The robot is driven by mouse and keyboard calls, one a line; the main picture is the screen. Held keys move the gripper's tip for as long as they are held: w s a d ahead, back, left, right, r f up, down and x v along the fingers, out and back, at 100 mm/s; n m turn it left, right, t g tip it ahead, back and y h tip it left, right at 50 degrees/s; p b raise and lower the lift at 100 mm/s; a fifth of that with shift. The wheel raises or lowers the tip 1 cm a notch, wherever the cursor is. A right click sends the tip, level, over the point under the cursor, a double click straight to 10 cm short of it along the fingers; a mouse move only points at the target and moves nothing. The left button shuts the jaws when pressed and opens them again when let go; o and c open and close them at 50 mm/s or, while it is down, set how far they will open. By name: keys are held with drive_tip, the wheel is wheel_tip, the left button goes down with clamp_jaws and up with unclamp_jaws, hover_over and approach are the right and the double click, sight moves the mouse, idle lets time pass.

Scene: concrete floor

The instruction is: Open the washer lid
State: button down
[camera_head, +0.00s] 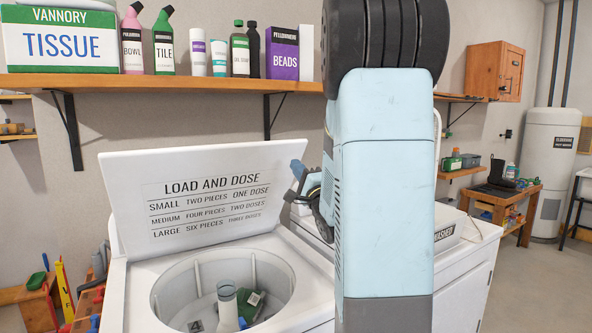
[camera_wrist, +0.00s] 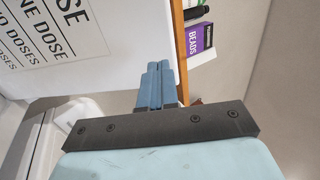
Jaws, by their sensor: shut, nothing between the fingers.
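The white washer lid (camera_head: 190,183) stands raised and leans back a little behind the tub opening, its "LOAD AND DOSE" text facing forward. It also shows at the upper left of the wrist view (camera_wrist: 115,25). The washer (camera_head: 140,295) has its round tub open, with a pale agitator and a dark green item inside. My gripper (camera_head: 298,170) is at the lid's right edge. In the wrist view its blue fingers (camera_wrist: 160,68) are together and empty, overlapping the lid's edge. I cannot tell whether they touch it.
A wooden shelf (camera_head: 190,82) with bottles and boxes, including a purple BEADS box (camera_head: 282,52), runs above the lid. A second white appliance (camera_head: 475,265) stands to the right, partly behind my arm. Open floor lies at the far right.

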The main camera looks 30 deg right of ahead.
sight(284, 149)
drive_tip(key=x, duration=1.1)
